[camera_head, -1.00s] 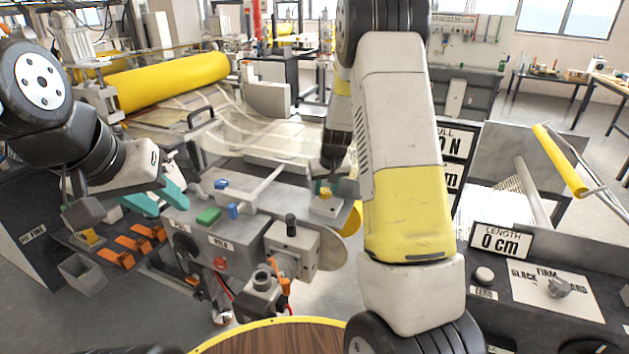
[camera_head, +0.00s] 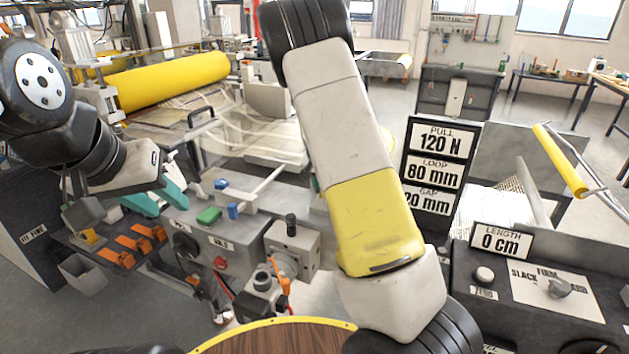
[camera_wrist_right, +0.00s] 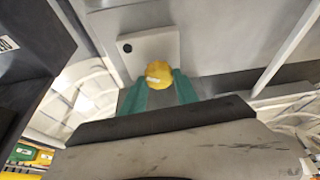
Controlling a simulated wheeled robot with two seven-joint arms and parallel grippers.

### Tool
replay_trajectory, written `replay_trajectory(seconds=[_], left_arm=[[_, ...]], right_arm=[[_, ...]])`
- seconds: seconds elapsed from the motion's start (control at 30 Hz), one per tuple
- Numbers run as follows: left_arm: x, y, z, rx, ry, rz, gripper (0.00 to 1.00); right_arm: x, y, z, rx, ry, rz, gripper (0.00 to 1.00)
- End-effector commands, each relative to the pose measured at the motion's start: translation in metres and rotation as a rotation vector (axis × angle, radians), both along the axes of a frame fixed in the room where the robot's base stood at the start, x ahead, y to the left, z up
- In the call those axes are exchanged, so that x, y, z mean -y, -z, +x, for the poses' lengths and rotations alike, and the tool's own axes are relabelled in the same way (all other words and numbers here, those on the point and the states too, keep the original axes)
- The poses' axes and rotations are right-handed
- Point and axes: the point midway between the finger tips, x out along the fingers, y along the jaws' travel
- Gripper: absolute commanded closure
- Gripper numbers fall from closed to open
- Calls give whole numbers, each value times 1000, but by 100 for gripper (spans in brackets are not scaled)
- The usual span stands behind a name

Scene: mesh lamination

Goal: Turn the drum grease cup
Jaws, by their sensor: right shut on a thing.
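The drum grease cup (camera_wrist_right: 159,74) is a round yellow cap with a pale mark, beside a light grey plate in the right wrist view. The teal fingers of my right gripper (camera_wrist_right: 158,86) stand on either side of it and are shut on it. In the head view my right arm hides both the cup and the right gripper. My left gripper (camera_head: 160,197) has its teal fingers apart and empty. It hangs at the left, above the orange clips and left of the machine's control box.
The grey control box (camera_head: 215,232) carries green and blue blocks and a red button. A yellow roller (camera_head: 172,80) lies behind. A display board (camera_head: 438,165) reads 120 N and 80 mm. A dark console (camera_head: 530,300) with knobs stands at the right, and a brown round table (camera_head: 280,338) in front.

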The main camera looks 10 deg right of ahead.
Motion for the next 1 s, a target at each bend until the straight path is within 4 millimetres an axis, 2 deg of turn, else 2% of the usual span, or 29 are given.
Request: replay_trajectory(seconds=[0.4, 0.97, 1.0], left_arm=[[0, 0, 0, 0, 0, 0, 64], [0, 0, 0, 0, 0, 0, 64], [0, 0, 0, 0, 0, 0, 64]], right_arm=[[-1, 0, 0, -1, 207, 0, 100], [-1, 0, 0, -1, 242, 2, 100], [-1, 0, 0, -1, 241, 1, 60]])
